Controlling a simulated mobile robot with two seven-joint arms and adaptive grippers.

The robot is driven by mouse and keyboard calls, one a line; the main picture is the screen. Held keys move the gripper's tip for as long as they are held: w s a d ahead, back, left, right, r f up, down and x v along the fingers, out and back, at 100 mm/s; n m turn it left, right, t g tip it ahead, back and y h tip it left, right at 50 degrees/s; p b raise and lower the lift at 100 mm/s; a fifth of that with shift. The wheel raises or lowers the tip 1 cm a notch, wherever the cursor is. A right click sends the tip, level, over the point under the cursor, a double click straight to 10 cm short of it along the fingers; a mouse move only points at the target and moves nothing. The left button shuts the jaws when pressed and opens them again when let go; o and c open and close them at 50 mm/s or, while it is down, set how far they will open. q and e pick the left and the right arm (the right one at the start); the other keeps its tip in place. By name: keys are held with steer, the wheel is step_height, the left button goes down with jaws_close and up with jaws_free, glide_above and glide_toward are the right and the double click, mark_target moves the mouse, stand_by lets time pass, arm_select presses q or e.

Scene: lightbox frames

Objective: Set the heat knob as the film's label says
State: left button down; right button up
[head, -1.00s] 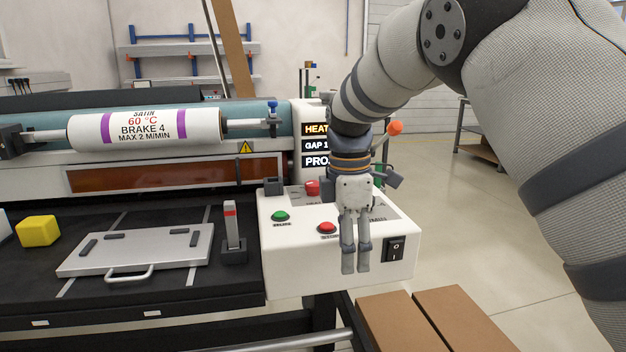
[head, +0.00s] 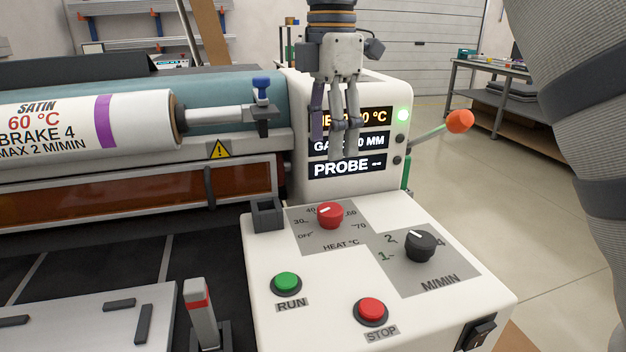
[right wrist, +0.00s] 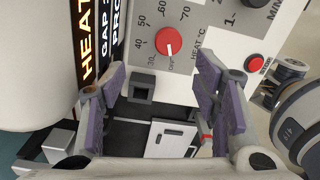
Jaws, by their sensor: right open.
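The red heat knob (head: 330,215) is on the white control box, on a grey dial with OFF, 30, 40 and 70 readable in the head view. The right wrist view shows the knob (right wrist: 168,41) with 50 too. The film roll (head: 80,128) has a label reading SATIN, 60 °C, BRAKE 4, MAX 2 M/MIN. My right gripper (head: 336,145) is open and empty, fingers down, in front of the display (head: 345,168), above and behind the knob. It partly hides the HEAT and GAP lines. My left gripper is out of view.
A black M/MIN knob (head: 420,246) is right of the heat knob. A green RUN button (head: 286,284) and red STOP button (head: 371,311) are nearer. A small dark square holder (head: 267,215) stands left of the dial. An orange-ended lever (head: 459,122) sticks out right.

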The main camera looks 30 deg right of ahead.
mark_target(330, 208)
steer(key=f, duration=0.1)
steer(key=s+f, duration=0.2)
steer(key=shift+a+f, duration=0.2)
steer(key=shift+f, duration=0.2)
steer(key=f, duration=0.7)
steer(key=shift+w+f, duration=0.25)
steer(key=shift+f, duration=0.05)
steer(key=c, duration=1.1)
